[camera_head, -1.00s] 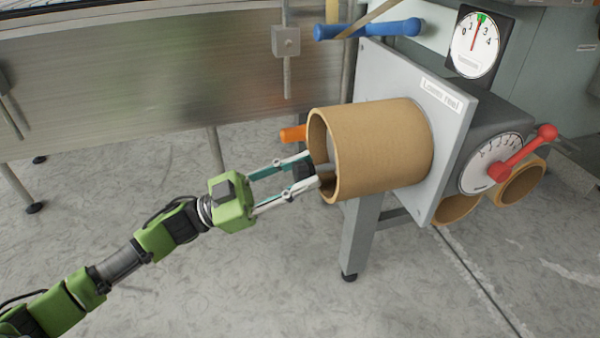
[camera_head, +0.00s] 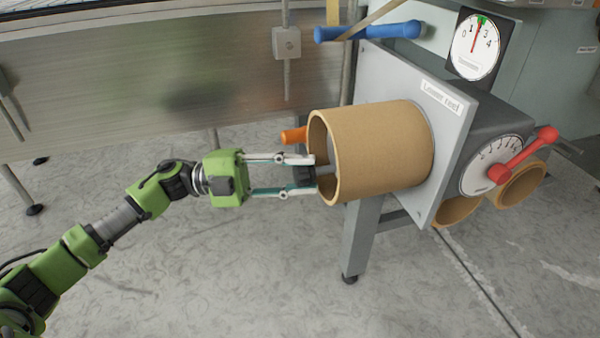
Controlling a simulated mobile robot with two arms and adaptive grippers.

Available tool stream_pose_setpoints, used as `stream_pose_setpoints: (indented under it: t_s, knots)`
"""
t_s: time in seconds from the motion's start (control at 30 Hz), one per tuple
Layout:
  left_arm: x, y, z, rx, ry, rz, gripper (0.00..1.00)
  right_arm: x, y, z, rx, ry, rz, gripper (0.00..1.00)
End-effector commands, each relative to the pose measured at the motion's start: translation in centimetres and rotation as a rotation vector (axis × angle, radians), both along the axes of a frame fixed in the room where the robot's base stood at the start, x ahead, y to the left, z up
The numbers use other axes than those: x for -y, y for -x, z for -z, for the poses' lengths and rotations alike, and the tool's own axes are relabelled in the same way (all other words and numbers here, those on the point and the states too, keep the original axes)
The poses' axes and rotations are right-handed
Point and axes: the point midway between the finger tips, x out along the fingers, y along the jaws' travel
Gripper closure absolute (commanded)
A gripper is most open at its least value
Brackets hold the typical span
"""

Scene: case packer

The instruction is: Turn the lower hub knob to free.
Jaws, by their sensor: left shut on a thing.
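The lower reel's brown cardboard core (camera_head: 385,150) sticks out to the left from a grey plate with a "Lower reel" label (camera_head: 441,97). The fingertips hide part of the knob, and the inside of the core is mostly hidden. I see no marking that tells the knob's setting. My right gripper is not in view.
An orange peg (camera_head: 293,135) sticks out just above the fingers. A blue roller bar (camera_head: 368,31) is above the core. A red lever (camera_head: 522,155) with a dial (camera_head: 490,165) and a gauge (camera_head: 475,45) are at right. Two loose cores lie below. Open floor is at lower left.

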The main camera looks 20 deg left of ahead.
Motion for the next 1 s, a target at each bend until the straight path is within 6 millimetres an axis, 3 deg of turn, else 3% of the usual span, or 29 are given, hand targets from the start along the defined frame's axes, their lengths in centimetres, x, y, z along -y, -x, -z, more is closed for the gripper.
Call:
stream_pose_setpoints:
  t_s: [0.43,1.0]
  knots:
    - [-0.02,-0.01,0.03,0.233,-0.161,0.000,0.93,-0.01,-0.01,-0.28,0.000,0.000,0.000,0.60]
    - [-0.02,0.01,0.09,0.290,-0.199,0.001,0.93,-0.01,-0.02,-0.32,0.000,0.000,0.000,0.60]
